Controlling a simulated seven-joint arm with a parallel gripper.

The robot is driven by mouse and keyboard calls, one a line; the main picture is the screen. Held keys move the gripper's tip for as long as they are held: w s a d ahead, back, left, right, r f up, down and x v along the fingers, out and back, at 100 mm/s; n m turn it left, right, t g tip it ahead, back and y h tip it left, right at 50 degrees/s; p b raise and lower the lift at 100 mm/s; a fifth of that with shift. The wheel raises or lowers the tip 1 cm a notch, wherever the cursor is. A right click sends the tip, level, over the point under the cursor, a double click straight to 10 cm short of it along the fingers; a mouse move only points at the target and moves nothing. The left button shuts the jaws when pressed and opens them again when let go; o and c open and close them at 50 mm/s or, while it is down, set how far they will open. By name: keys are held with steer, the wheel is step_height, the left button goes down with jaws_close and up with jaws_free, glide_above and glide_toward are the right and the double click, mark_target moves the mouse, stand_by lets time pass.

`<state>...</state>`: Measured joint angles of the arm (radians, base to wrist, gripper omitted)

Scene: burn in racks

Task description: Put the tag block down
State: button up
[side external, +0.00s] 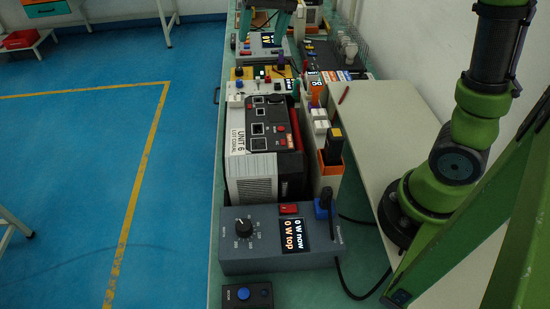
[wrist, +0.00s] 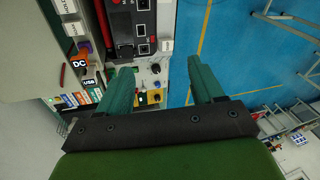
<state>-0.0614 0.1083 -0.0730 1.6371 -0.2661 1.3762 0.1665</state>
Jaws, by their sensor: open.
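My gripper (wrist: 160,68) is open in the wrist view, its two green fingers apart with no block visible between them. It also shows at the top of the side external view (side external: 265,22), above the far part of the bench. I cannot tell which piece is the tag block. Candidates are an orange DC tag (wrist: 80,65) and a black USB tag (wrist: 89,82), left of my fingers in the wrist view. Several small coloured labelled tags (wrist: 78,99) sit in a row just below them. In the side external view, labelled tags (side external: 335,76) lie right of the panels.
A grey unit marked UNIT 6 (side external: 255,140) stands mid-bench. A power meter box (side external: 235,258) with a dial is nearer, with a small blue-button box (side external: 245,296) before it. A pale shelf (side external: 385,125) lies right, mostly bare. A wire rack (side external: 347,50) stands farther back.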

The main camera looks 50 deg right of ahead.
steer(key=s+f+n+t, duration=0.1)
steer(key=s+t, duration=0.1)
steer(key=s, duration=0.7)
steer(key=s+a+f+n+t, duration=0.1)
steer(key=s+t, duration=0.1)
steer(key=s, duration=0.7)
steer(key=shift+a+f+n+y, duration=0.2)
steer(key=shift+f+n+y, duration=0.15)
steer(key=shift+n+y, duration=0.05)
steer(key=shift+s, duration=0.1)
